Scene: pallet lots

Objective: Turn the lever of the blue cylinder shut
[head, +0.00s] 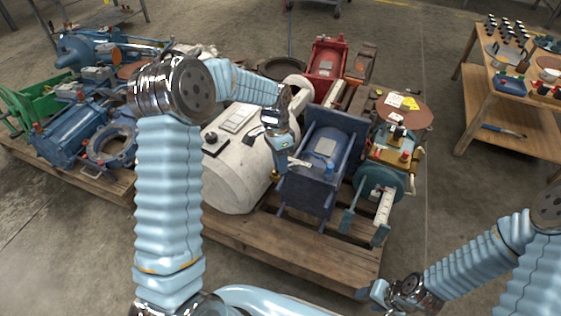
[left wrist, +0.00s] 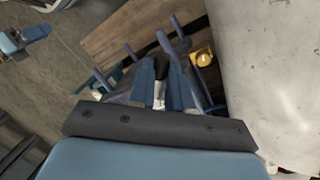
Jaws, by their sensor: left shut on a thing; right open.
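The blue cylinder (head: 325,150) lies in a dark blue frame on a wooden pallet, right of a large white tank. Its lever has a black grip (left wrist: 161,68) and a silver shank (left wrist: 159,95) in the left wrist view; a bit of the black grip (head: 301,163) also shows in the head view. My left gripper (head: 279,168) reaches down at the cylinder's near left side. Its fingers (left wrist: 160,78) are shut on the lever, one on each side. My right gripper (head: 379,292) is open and empty, low in front of the pallet.
The white tank (head: 235,165) stands close on the left of my left gripper. A brass fitting (left wrist: 204,57) is near the lever. Teal machinery (head: 382,182) stands right of the cylinder. A wooden table (head: 510,100) is at the far right, with clear floor before it.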

